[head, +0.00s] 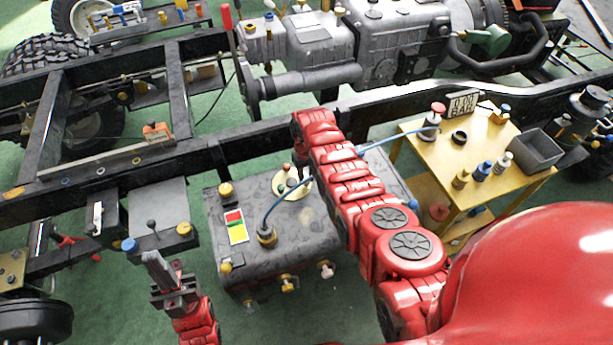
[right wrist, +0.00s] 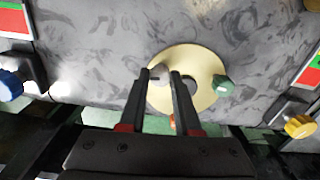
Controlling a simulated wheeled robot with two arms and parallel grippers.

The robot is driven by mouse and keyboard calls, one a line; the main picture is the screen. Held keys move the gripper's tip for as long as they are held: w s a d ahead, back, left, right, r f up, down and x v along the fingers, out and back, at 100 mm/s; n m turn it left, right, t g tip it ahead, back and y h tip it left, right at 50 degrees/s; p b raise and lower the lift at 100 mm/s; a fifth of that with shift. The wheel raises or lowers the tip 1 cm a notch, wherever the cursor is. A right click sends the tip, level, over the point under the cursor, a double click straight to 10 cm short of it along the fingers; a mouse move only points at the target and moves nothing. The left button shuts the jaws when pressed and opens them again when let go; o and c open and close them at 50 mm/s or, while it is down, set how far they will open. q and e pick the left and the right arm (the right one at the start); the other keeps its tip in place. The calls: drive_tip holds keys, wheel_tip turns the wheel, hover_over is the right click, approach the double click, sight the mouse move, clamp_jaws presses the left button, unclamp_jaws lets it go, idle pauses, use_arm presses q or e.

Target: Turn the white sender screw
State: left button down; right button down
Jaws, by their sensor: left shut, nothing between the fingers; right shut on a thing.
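The sender is a cream round plate (right wrist: 205,62) on top of the dark grey tank (right wrist: 95,60). It also shows in the head view (head: 282,190), partly covered by my right arm. My right gripper (right wrist: 160,74) is over the plate, its two dark fingers shut on the whitish screw (right wrist: 159,73) at the plate's edge. A green screw (right wrist: 223,86) sits at the right of the plate, and part of an orange one (right wrist: 173,123) shows below. My left gripper (head: 165,270) is shut and empty, left of the tank.
The black chassis rail (head: 240,145) runs behind the tank. A yellow cart (head: 480,135) with bottles and a grey bin (head: 536,150) stands at the right. Green floor is open at the front left.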

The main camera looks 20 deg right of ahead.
drive_tip(key=c, duration=0.6)
unclamp_jaws()
wheel_tip(320, 180, up, 12)
wheel_tip(320, 180, up, 5)
drive_tip(key=p, duration=0.5)
hover_over(306, 178)
drive_tip(key=shift+s+r, duration=0.15)
drive_tip(key=shift+s, duration=0.05)
